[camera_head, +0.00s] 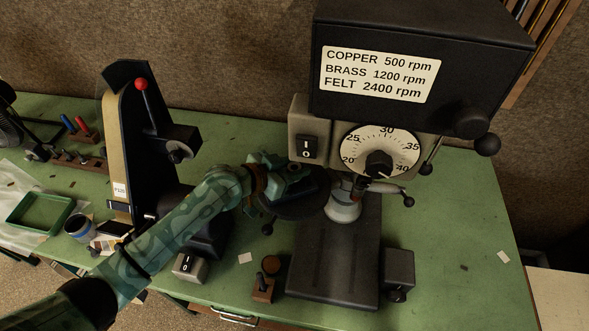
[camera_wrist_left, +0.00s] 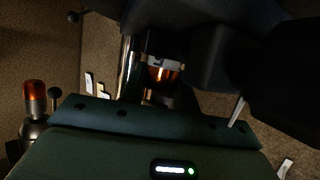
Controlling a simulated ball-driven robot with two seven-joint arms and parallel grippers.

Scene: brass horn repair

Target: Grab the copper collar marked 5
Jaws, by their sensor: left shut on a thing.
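My left gripper (camera_head: 300,184) reaches in from the left and is at the drill press, just left of its pale chuck. In the left wrist view, a shiny copper collar (camera_wrist_left: 164,73) with a whitish band or label sits between the dark fingers, and the gripper is shut on it. The number on it cannot be read. In the head view the collar is hidden by the gripper and arm. My right gripper is in neither view.
The drill press (camera_head: 420,70) stands over a dark base (camera_head: 335,265). A belt sander (camera_head: 140,150) with a red-knobbed lever stands left. A small wooden block with a peg (camera_head: 263,288) is near the front edge. A green tray (camera_head: 40,233) lies far left. The bench's right side is mostly clear.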

